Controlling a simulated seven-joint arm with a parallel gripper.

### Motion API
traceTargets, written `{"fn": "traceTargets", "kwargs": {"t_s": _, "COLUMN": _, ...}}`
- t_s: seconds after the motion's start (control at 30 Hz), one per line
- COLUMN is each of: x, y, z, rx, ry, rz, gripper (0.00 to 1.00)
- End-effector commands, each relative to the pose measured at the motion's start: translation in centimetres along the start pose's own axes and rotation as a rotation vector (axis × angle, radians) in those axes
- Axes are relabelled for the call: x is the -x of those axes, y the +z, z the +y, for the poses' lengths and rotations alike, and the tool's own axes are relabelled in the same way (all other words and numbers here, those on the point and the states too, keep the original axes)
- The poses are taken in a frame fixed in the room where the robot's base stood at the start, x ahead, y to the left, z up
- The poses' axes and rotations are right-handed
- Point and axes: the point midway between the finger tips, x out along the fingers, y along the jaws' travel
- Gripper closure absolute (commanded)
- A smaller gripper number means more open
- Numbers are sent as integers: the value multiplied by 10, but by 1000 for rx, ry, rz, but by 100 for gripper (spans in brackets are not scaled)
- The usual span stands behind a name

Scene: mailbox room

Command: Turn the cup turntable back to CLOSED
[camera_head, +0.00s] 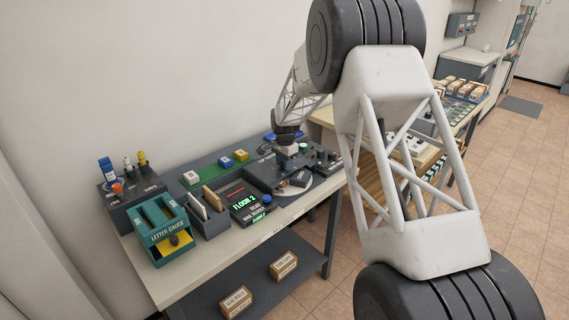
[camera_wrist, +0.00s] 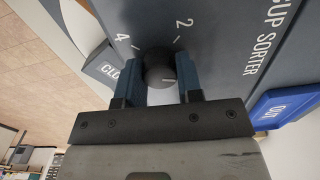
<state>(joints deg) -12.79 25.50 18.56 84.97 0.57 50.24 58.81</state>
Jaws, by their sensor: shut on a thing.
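The cup sorter (camera_wrist: 225,45) is a dark grey panel lettered "CUP SORTER" in the wrist view.
A blue tray marked "OUT" (camera_wrist: 277,111) lies beside the sorter. On the bench, a display reading "FLOOR 2" (camera_head: 246,203) and a green letter gauge (camera_head: 163,232) stand to the left. Two cartons sit on the lower shelf (camera_head: 262,285).

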Motion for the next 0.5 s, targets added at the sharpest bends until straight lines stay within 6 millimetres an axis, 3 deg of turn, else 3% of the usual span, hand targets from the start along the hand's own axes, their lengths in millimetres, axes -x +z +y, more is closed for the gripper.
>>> {"fn": "traceTargets", "kwargs": {"t_s": 0.5, "x": 2, "y": 0, "z": 0, "rx": -257, "ry": -2, "rz": 5, "gripper": 100}}
